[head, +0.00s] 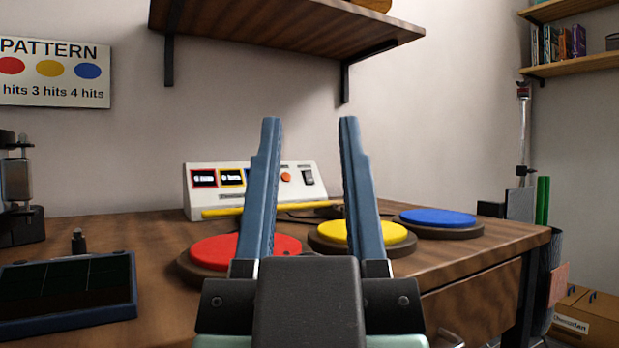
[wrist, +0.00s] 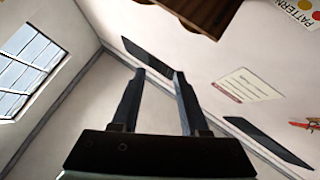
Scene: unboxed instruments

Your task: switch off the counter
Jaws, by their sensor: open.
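The counter (head: 235,200) is a white sloped box at the back of the wooden table, against the wall in the head view. Its front has red-, yellow- and blue-framed displays; the first two show lit text, and the blue one is partly hidden by my left finger. An orange round button (head: 286,177) and a dark rocker switch (head: 308,177) sit at its right end. The switch's position is too small to tell. My gripper (head: 308,125) is open and empty, pointing up in front of the counter. The wrist view shows its fingers (wrist: 157,75) against walls and a window.
Red (head: 215,250), yellow (head: 345,233) and blue (head: 438,217) round pads on dark bases stand before the counter. A yellow stick (head: 265,209) lies along its front. A dark tray (head: 70,312) is at left; a shelf (head: 285,25) hangs above.

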